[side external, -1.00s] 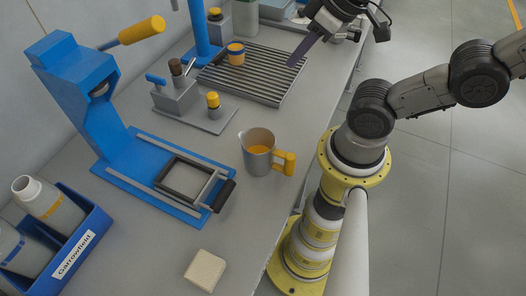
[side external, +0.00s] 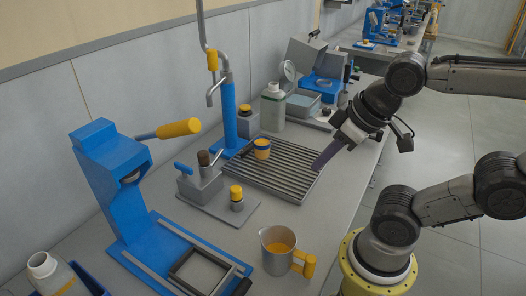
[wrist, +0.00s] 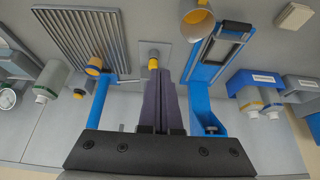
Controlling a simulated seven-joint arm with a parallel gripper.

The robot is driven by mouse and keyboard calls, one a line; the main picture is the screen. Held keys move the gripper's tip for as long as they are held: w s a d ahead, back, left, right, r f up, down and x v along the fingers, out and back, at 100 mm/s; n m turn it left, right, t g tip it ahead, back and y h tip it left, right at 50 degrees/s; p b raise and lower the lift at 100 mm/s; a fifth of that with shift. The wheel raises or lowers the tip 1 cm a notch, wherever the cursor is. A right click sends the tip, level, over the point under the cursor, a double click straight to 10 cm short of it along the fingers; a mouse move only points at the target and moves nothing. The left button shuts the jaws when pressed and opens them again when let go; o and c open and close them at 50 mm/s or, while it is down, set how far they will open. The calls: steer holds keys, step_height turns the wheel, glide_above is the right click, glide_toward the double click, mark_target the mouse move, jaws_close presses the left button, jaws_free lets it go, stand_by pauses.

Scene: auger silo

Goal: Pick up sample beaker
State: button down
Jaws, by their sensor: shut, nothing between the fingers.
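Two cup-like vessels show; the frames do not label either as the sample beaker. A grey metal jug (side external: 275,262) with a yellow handle and orange inside stands upright on the bench at the front, and shows at the top edge of the wrist view (wrist: 190,14). A small orange cup (side external: 262,148) with a dark blue band stands on the slatted grate (side external: 289,187); it also shows in the wrist view (wrist: 95,66). My gripper (side external: 318,167) is shut and empty, above the grate's right edge and apart from both. Its fingers (wrist: 160,82) are together in the wrist view.
A blue press (side external: 106,180) with a yellow lever stands at left. A grey block with a yellow-capped vial (side external: 236,197) sits between press and grate. A blue post (side external: 230,115), a white bottle (side external: 272,107) and a blue device (side external: 322,88) stand behind.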

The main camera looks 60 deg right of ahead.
steer(key=c, duration=1.6)
jaws_free()
steer(key=shift+c, duration=0.7)
jaws_free()
